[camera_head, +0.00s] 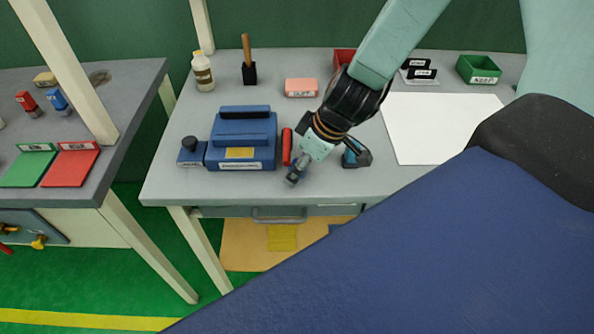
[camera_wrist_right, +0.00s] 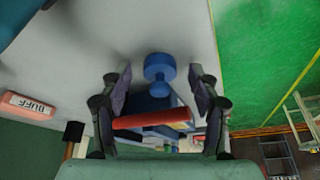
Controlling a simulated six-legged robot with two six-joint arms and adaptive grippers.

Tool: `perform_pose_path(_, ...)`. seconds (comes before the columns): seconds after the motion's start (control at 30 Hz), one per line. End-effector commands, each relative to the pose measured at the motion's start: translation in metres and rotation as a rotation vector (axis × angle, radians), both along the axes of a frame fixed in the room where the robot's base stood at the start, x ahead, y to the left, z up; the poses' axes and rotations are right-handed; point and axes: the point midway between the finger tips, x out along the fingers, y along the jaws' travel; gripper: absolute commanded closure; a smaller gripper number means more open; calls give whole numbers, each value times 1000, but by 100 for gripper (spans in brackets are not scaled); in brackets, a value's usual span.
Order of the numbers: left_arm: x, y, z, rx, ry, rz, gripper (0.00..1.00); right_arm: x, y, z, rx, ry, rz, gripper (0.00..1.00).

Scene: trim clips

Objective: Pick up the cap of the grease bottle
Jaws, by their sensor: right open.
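My right gripper (camera_head: 293,180) is low over the front of the grey workbench; its fingers (camera_wrist_right: 159,88) are spread and empty in the right wrist view. Between the fingers in that view, apparently beyond their tips, is a blue piece (camera_wrist_right: 160,66) with a wide round part and a smaller rounded end (camera_wrist_right: 159,91). It looks like the grease bottle with its cap, but no label shows. I cannot pick it out in the head view, where my gripper may cover it. My left gripper is not in view.
A red cylinder (camera_head: 287,146) lies beside a blue box (camera_head: 243,140), close left of my gripper. A teal-and-black tool (camera_head: 356,153) is close right. A white bottle (camera_head: 203,71) and a pink block (camera_head: 301,88) are farther back. The white sheet (camera_head: 440,130) is clear.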

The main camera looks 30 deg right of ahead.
Motion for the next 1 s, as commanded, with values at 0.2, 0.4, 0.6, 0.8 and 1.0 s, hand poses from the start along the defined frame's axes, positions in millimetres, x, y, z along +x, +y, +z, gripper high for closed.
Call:
perform_pose_path(0.2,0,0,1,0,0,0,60,0,0,1,-1,0,0,46)
perform_pose_path(0.4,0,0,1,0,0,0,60,0,0,1,-1,0,0,63)
perform_pose_path(0.6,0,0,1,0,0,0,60,0,0,1,0,0,0,78)
perform_pose_path(0.8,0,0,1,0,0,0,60,0,0,1,0,0,0,78)
perform_pose_path(1.0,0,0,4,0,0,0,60,1,0,4,-1,1,-1,78)
